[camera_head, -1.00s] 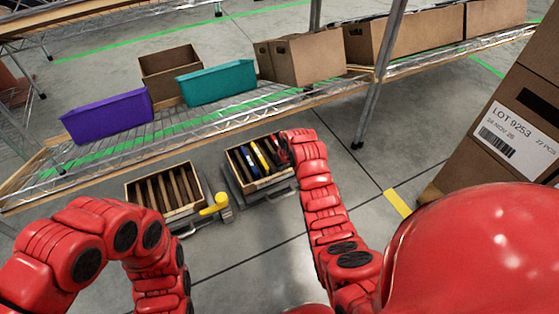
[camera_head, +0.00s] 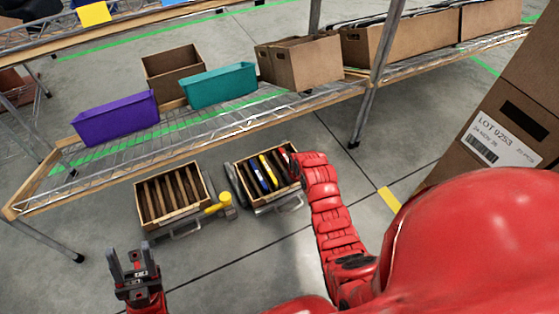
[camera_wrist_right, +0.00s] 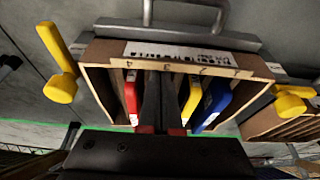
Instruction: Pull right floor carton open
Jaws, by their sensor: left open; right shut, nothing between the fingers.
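The right floor carton (camera_head: 243,182) is an open tan box with upright red, yellow and blue items in it, on a grey base with a front handle. It fills the middle of the right wrist view (camera_wrist_right: 258,75), with the handle (camera_wrist_right: 185,20) at the top. My right gripper (camera_wrist_right: 160,82) is shut and empty, its dark fingers over the carton between the red and yellow items; I cannot tell if they touch it. In the head view my right arm hides most of that gripper. My left gripper (camera_head: 128,255) is open and empty, fingers upward, in front of the left floor carton (camera_head: 150,225).
A yellow knob (camera_head: 218,205) stands between the two floor cartons. A wire shelf (camera_head: 215,122) above them holds a purple bin (camera_head: 115,118), a teal bin (camera_head: 218,85) and brown cartons (camera_head: 300,62). A labelled stack (camera_head: 500,135) is at right.

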